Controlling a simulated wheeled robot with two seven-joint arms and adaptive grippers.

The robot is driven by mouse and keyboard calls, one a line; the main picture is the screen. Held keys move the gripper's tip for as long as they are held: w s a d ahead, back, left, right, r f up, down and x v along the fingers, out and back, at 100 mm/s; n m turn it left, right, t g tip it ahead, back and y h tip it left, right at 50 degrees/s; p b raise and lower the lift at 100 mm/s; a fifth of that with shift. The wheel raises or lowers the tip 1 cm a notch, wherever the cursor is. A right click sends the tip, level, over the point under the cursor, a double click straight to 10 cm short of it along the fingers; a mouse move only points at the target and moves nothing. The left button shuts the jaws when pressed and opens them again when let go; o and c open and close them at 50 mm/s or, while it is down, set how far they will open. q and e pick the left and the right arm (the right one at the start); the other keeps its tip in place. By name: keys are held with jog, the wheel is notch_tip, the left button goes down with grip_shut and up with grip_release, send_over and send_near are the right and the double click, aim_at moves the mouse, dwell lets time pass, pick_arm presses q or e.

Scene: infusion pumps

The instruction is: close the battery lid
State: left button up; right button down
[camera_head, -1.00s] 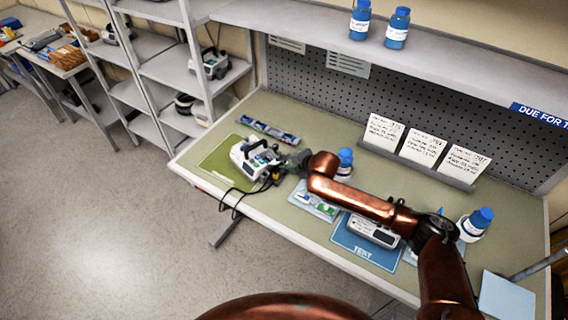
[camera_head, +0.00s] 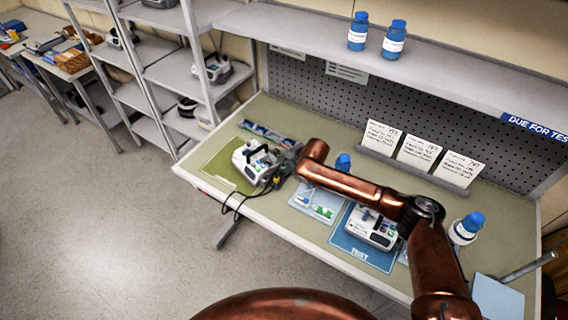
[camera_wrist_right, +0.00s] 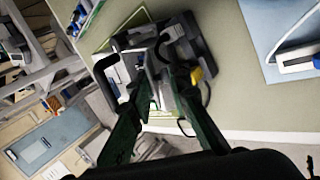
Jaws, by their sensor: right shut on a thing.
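A white infusion pump (camera_head: 246,158) with a dark carry handle stands on the green mat (camera_head: 213,174) at the left end of the bench. My right gripper (camera_head: 276,174) is at the pump's right side. In the right wrist view, its green fingers (camera_wrist_right: 160,82) reach to the pump (camera_wrist_right: 183,45) and are shut on a thin light grey part between their tips, which looks like the battery lid. The fingers and the pump's body hide much of this part, and I cannot tell its exact angle. My left gripper is not in view.
A dark cable (camera_head: 232,208) hangs over the bench's front edge. A second pump (camera_head: 371,230) stands on the blue TEST mat (camera_head: 350,252), under my right arm. A tray of small parts (camera_head: 318,203) lies between. A blue-capped bottle (camera_head: 466,229) and card stand (camera_head: 417,172) are further right.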

jog(key=shift+w+a+r+g+h+p, duration=0.2)
jog(key=shift+r+g+h+p, duration=0.1)
jog(key=shift+r+g, duration=0.15)
jog(key=shift+w, duration=0.15)
jog(key=shift+w+a+g+h, duration=0.1)
jog(key=shift+a+g+h, duration=0.05)
jog(key=shift+g+h, duration=0.3)
jog(key=shift+w+a+r+g+h+b, duration=0.1)
jog(key=shift+w+a+g+h+b, duration=0.3)
jog(key=shift+g+b, duration=0.45)
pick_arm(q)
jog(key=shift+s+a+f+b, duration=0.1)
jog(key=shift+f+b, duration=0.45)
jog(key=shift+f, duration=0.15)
pick_arm(e)
jog(key=shift+d+r+h, duration=0.1)
jog(key=shift+r+h, duration=0.05)
jog(key=shift+h, duration=0.1)
jog(key=c, duration=1.9)
grip_release()
jog(key=shift+w, duration=0.15)
jog(key=shift+r, duration=0.1)
